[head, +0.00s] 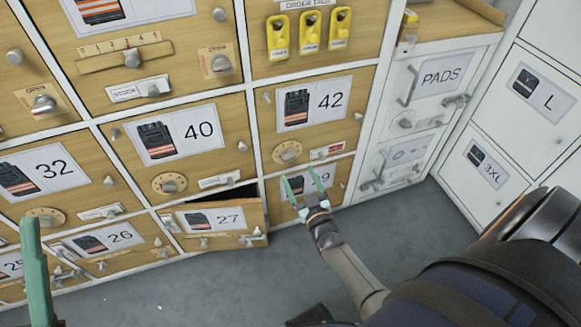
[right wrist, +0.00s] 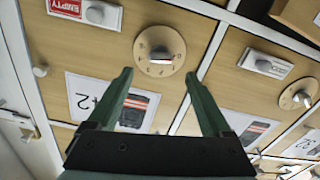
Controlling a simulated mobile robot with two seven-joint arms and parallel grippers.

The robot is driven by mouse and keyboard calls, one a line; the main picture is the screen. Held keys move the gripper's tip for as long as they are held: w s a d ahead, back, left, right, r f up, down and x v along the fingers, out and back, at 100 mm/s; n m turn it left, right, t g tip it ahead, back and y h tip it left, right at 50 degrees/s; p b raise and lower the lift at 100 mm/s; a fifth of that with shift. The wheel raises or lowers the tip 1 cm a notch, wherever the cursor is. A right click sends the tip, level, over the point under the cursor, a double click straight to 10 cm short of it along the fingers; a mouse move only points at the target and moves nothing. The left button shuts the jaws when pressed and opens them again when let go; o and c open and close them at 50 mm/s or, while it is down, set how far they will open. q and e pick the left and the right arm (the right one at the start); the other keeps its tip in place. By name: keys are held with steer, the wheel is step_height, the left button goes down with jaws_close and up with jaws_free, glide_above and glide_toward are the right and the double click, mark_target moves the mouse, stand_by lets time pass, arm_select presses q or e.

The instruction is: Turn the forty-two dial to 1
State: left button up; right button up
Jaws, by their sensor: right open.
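The forty-two compartment has a wooden front with a glove picture and a "42" label (head: 315,102). Its round dial (head: 287,151) is at the lower left of that front; in the right wrist view the dial (right wrist: 158,52) has a grey knob and small marks around it, too small to read. My right gripper (head: 302,177) is open and empty, just below the dial in the head view. In the right wrist view its fingertips (right wrist: 158,76) point towards the dial, apart from the knob. One finger of my left gripper (head: 36,270) shows at the lower left; its opening is hidden.
Dial 40 (head: 169,183) is to the left. White PADS cabinet (head: 438,80) stands right.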

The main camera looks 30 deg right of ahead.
mark_target(290, 160)
steer(key=b+x, duration=0.2)
steer(key=x, duration=0.3)
steer(key=shift+w+d+f+b, duration=0.1)
steer(key=shift+w+f+b, duration=0.05)
steer(key=shift+w+b, duration=0.2)
steer(key=shift+w+d, duration=0.1)
steer(key=shift+w, duration=0.3)
jaws_close()
